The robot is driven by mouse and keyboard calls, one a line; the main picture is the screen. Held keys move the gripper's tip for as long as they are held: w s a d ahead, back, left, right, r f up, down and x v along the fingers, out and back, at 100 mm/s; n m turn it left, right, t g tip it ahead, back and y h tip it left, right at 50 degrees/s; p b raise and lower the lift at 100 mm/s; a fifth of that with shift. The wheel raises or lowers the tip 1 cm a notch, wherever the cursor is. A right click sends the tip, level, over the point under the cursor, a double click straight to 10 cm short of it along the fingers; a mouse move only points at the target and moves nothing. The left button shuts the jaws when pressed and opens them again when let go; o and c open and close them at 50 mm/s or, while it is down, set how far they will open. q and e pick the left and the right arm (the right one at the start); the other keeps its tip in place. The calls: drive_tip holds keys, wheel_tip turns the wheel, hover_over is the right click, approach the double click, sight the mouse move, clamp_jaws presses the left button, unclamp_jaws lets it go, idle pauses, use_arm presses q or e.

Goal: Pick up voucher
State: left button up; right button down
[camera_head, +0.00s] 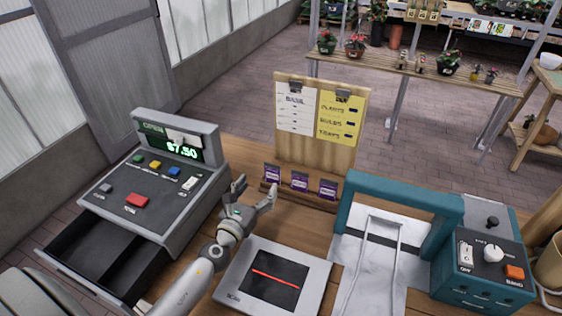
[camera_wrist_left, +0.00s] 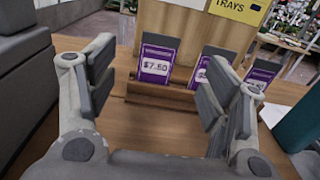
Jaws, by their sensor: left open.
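Three purple vouchers stand side by side in a wooden holder at the foot of the wooden board: the left voucher (camera_head: 272,174), the middle voucher (camera_head: 299,181) and the right voucher (camera_head: 328,189). The middle voucher (camera_wrist_left: 202,72) and right voucher (camera_wrist_left: 262,75) are partly hidden by my right-hand finger there. My left gripper (camera_head: 256,191) is open and empty, in front of the left voucher and apart from it. My right gripper is not in view.
A cash register (camera_head: 150,185) with an open drawer (camera_head: 100,252) stands at left, its display reading $7.50. A scanner pad (camera_head: 232,275) lies in front of the vouchers. A teal machine (camera_head: 480,262) stands at right. The wooden board (camera_head: 313,150) with price sheets rises behind the vouchers.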

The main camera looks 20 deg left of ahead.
sight(272, 166)
use_arm(q)
drive_tip(key=w, duration=0.4)
drive_tip(key=shift+w+a+r, duration=0.1)
drive_tip(key=shift+r, duration=0.2)
drive_tip(key=shift+w+f, duration=0.1)
drive_tip(key=shift+w, duration=0.75)
drive_tip(key=w, duration=0.4)
drive_tip(key=shift+w+a+f+b, duration=0.15)
drive_tip(key=shift+w+b, duration=0.1)
drive_tip(key=shift+b, duration=0.15)
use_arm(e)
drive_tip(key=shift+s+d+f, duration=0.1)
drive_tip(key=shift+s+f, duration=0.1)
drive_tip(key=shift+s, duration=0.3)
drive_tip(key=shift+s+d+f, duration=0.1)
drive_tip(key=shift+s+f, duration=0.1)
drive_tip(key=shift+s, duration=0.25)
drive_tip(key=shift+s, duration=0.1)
use_arm(q)
drive_tip(key=c, duration=0.8)
